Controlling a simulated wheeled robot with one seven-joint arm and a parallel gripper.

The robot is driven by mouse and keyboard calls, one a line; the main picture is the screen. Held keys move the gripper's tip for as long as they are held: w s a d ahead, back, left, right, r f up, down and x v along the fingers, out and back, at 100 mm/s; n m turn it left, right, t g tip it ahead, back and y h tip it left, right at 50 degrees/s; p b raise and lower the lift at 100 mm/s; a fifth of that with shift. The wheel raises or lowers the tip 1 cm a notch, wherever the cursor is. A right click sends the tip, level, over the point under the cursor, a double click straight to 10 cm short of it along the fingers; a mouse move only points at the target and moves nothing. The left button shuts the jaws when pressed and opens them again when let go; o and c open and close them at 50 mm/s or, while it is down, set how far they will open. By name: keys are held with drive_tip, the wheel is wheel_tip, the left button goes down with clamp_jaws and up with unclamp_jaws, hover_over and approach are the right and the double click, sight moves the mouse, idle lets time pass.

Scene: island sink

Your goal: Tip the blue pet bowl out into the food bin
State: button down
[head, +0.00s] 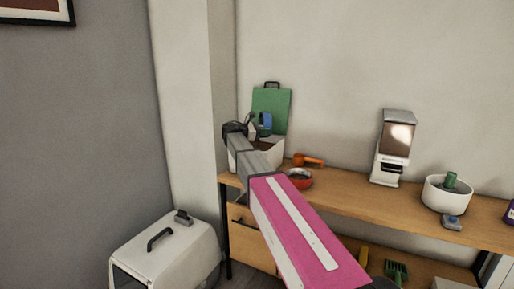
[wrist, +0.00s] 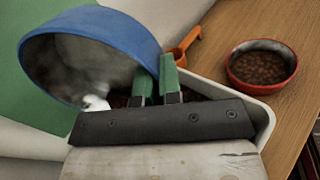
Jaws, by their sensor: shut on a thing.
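The blue pet bowl (wrist: 130,32) is tipped on its side in the wrist view, its open mouth facing left and down. Its grey inside looks mostly empty; a small white patch at its lower rim is unclear. My gripper (wrist: 155,72) is shut on the bowl's wall with its green fingers. The bowl is above the white food bin (wrist: 262,118), where some brown contents show behind the fingers. In the head view the blue bowl (head: 265,121) is small and partly hidden by my gripper (head: 252,127), over the white bin (head: 271,151) at the shelf's left end.
A red bowl of brown kibble (wrist: 262,66) and an orange scoop (wrist: 182,53) sit right of the bin. A green board (head: 271,101) stands behind. A dispenser (head: 393,150) and white bowl (head: 434,195) are farther right. A pet carrier (head: 170,255) is on the floor.

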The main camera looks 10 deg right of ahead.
drive_tip(key=shift+a+r+h, duration=0.1)
drive_tip(key=shift+a+h, duration=0.1)
drive_tip(key=shift+h, duration=0.2)
idle(0.3)
drive_tip(key=shift+a+r+t+h+p, duration=0.15)
drive_tip(key=shift+a+r+h+p, duration=0.25)
drive_tip(key=shift+r+h, duration=0.45)
drive_tip(key=shift+a+r+t+h+p, duration=0.15)
drive_tip(key=shift+a+r+h+p, duration=0.15)
drive_tip(key=shift+r+h, duration=0.5)
idle(1.0)
drive_tip(key=shift+a+r+n+t+h, duration=0.2)
drive_tip(key=shift+r+h, duration=0.3)
drive_tip(key=shift+r, duration=0.2)
drive_tip(key=shift+a+r+n+t+h, duration=0.1)
drive_tip(key=shift+a+r+h, duration=0.1)
drive_tip(key=shift+r+h, duration=0.4)
drive_tip(key=shift+s+a+r+h+p, duration=0.1)
drive_tip(key=shift+a+r+h+p, duration=0.3)
drive_tip(key=shift+r+h, duration=0.25)
idle(0.8)
drive_tip(key=shift+a+r+n+t+h, duration=0.25)
drive_tip(key=shift+r+h, duration=0.15)
drive_tip(key=shift+r, duration=0.35)
drive_tip(key=shift+a+r+n+t+h, duration=0.15)
drive_tip(key=shift+r+t+h, duration=0.2)
drive_tip(key=shift+r, duration=0.35)
idle(0.4)
